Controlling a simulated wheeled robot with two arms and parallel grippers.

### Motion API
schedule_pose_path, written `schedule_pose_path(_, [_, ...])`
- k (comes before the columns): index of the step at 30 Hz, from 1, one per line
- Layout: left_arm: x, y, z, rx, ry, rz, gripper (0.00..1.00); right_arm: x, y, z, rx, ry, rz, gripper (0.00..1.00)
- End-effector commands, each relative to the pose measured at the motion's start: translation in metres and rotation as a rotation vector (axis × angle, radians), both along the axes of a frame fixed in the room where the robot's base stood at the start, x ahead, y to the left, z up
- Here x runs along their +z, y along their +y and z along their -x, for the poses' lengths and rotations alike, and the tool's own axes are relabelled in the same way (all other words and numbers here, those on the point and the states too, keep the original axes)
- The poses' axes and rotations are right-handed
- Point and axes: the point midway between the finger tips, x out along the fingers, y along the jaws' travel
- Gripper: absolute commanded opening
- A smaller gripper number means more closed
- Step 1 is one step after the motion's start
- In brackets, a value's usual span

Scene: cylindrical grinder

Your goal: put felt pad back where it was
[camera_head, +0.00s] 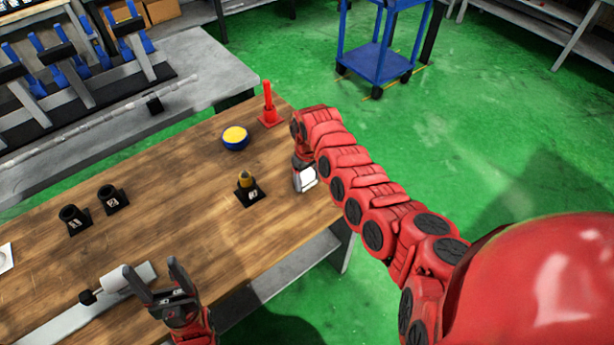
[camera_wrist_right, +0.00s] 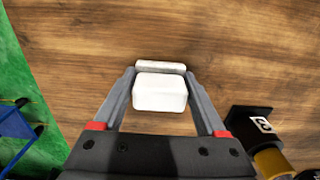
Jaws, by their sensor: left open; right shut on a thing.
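A white block, which I take to be the felt pad (camera_wrist_right: 160,92), is between the fingers of my right gripper (camera_wrist_right: 160,72), which is shut on it. It also shows in the head view as a white patch (camera_head: 307,180) at the right end of the wooden table. A thin pale strip (camera_wrist_right: 160,65) lies across the fingertips, against the block's far edge. I cannot tell whether the block touches the table. My left gripper (camera_head: 150,266) is open and empty over the front left of the table.
On the wooden table (camera_head: 190,220) stand a black holder with a yellow piece (camera_head: 247,188), a blue-and-yellow round container (camera_head: 235,138), a red post (camera_head: 268,105) and two black holders (camera_head: 113,198). A white roller (camera_head: 115,281) lies beside my left gripper. A blue cart (camera_head: 375,58) stands beyond.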

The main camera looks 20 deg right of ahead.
Motion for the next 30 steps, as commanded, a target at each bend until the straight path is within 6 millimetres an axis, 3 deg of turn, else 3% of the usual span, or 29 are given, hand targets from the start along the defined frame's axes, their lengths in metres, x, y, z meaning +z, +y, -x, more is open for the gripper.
schedule_pose_path(11, [-0.003,0.0,0.0,0.0,0.0,0.0,0.7,-0.006,0.001,-0.001,0.0,-0.003,-0.001,0.22])
schedule_pose_path(12, [-0.002,0.0,0.0,0.0,0.0,0.0,0.7,-0.005,0.0,-0.001,0.0,-0.003,-0.001,0.79])
schedule_pose_path(15, [-0.002,0.0,0.0,0.0,0.0,0.0,0.7,-0.004,0.0,0.0,0.0,-0.002,-0.001,0.97])
schedule_pose_path(26, [-0.001,0.0,0.0,0.0,0.0,0.0,0.7,0.001,0.0,-0.001,0.0,-0.002,-0.001,1.0])
schedule_pose_path(30, [-0.005,0.0,0.0,0.0,0.0,0.0,0.7,0.016,0.001,-0.002,0.0,-0.008,-0.001,1.0])
